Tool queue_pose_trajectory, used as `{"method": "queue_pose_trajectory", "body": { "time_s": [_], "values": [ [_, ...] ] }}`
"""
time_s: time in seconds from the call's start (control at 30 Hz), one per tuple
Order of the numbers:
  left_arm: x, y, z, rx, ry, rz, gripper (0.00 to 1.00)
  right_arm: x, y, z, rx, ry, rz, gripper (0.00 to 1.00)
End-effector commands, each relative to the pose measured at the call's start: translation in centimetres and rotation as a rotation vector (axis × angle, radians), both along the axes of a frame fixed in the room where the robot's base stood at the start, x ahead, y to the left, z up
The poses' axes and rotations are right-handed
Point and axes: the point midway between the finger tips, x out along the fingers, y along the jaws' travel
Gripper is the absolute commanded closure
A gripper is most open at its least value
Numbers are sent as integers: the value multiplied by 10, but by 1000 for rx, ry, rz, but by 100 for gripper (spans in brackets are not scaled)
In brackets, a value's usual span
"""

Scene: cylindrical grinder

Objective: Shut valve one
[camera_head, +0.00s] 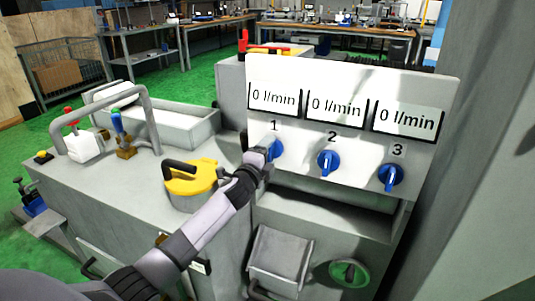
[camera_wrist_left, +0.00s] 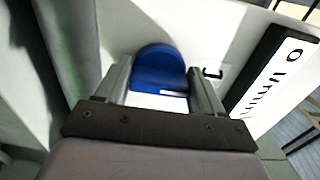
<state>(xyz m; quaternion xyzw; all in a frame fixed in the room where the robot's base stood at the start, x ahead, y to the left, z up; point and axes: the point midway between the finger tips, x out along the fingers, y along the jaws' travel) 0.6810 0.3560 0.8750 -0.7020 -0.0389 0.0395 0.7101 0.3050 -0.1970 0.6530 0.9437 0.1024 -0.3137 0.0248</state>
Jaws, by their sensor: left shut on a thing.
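Valve one is a round blue knob (camera_head: 277,149) under the numeral 1 on the white panel (camera_head: 350,85). The display above it reads 0 l/min. My left gripper (camera_head: 265,158) is at this knob, coming from the lower left, and hides part of it. In the left wrist view the blue knob (camera_wrist_left: 160,72) sits between the two fingers of my left gripper (camera_wrist_left: 162,85), which is shut on it. Blue knobs two (camera_head: 329,162) and three (camera_head: 391,177) are to the right, and their displays also read 0 l/min. My right gripper is not in view.
A yellow round cover (camera_head: 192,178) with a black handle sits on the grey machine beside my left arm. A green dial (camera_head: 348,273) and a grey box (camera_head: 280,258) are below the panel. A grey wall (camera_head: 475,150) stands close at the right.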

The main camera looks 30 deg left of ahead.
Motion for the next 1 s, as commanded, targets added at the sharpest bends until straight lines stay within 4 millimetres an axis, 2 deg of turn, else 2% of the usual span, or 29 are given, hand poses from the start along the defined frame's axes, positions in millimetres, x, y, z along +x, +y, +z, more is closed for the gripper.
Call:
{"method": "queue_pose_trajectory", "body": {
  "time_s": [0.27,0.3,0.37,0.77,1.0],
  "values": [
    [0,1,-1,9,3,1,62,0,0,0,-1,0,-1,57],
    [0,1,-1,9,3,1,29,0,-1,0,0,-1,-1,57],
    [0,1,-1,8,3,1,11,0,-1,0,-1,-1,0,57],
    [-4,0,0,5,2,0,11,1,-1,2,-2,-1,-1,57],
    [-28,-3,0,7,3,0,11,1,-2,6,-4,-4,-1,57]
  ]
}}
